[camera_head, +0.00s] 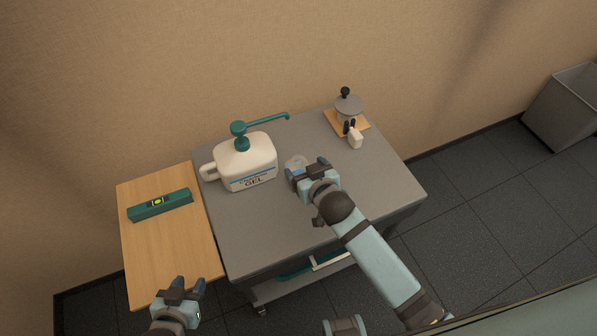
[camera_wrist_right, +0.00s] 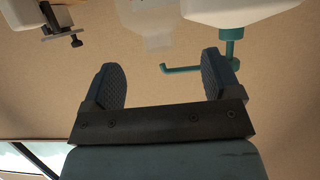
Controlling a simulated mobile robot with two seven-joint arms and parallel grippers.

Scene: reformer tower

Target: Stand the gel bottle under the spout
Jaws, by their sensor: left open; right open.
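A large white jug (camera_head: 245,165) labelled GEL stands on the grey cart top. Its teal pump has a long spout (camera_head: 265,121) reaching right; the spout also shows in the right wrist view (camera_wrist_right: 183,68). A small clear bottle (camera_head: 295,161) is on the cart right of the jug, partly hidden by my right gripper (camera_head: 308,168). The bottle appears faintly beyond the fingers in the right wrist view (camera_wrist_right: 150,30). My right gripper is open, with nothing between its fingers. Whether the bottle is directly below the spout's tip cannot be told. My left gripper (camera_head: 189,285) is open and empty by the wooden side board.
A teal spirit level (camera_head: 160,205) lies on the wooden side board (camera_head: 175,245). A small white black-topped bottle (camera_head: 355,139) stands by a grey knobbed device (camera_head: 349,104) on a wooden block at back right. The cart's front right is clear beneath my arm. A bin (camera_head: 563,108) stands far right.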

